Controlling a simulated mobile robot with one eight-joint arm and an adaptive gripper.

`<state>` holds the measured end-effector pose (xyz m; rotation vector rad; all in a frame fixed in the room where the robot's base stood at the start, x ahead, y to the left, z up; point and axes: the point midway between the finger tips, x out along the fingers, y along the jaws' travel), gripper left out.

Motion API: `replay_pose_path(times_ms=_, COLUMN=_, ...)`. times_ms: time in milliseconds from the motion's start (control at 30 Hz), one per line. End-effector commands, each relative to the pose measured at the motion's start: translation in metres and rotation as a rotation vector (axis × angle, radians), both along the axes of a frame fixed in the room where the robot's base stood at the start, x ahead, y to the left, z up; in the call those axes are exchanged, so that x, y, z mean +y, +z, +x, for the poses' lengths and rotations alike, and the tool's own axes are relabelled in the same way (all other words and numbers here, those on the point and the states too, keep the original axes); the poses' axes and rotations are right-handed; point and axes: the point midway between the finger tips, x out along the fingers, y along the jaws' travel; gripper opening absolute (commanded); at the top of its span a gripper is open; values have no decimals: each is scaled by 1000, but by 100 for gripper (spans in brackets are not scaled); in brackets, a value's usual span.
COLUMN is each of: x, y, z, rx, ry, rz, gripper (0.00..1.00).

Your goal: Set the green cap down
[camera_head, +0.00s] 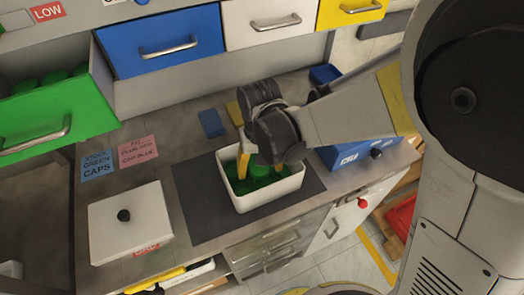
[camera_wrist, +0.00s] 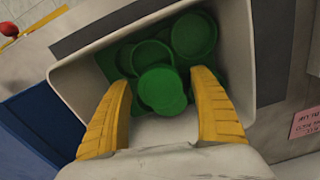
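Several green caps lie in a white bin (camera_head: 270,198) on the dark mat. One green cap (camera_wrist: 162,90) lies on top of the others and shows between my fingertips in the wrist view. My gripper (camera_wrist: 160,78) reaches down into the bin with its yellow fingers spread on either side of this cap. A narrow gap shows at the cap's left; on the right the finger is very close, and I cannot tell if it touches. In the head view my gripper (camera_head: 230,168) partly hides the bin's inside.
An open green drawer (camera_head: 60,115) holding green caps is at the left. Blue (camera_head: 160,60), white and yellow drawers are along the back. A white lid (camera_head: 130,215) with a black knob lies left of the mat (camera_head: 200,218). A blue box (camera_head: 350,155) stands right of the bin.

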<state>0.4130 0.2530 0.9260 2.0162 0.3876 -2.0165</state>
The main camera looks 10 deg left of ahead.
Motion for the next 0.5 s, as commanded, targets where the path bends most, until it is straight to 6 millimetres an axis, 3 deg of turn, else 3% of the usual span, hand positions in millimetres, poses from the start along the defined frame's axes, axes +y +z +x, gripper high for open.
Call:
replay_pose_path(times_ms=333, x=0, y=6, z=0, rx=0, ry=0, rz=0, gripper=72)
replay_pose_path(times_ms=500, x=0, y=37, z=0, rx=0, ry=0, rz=0, gripper=72)
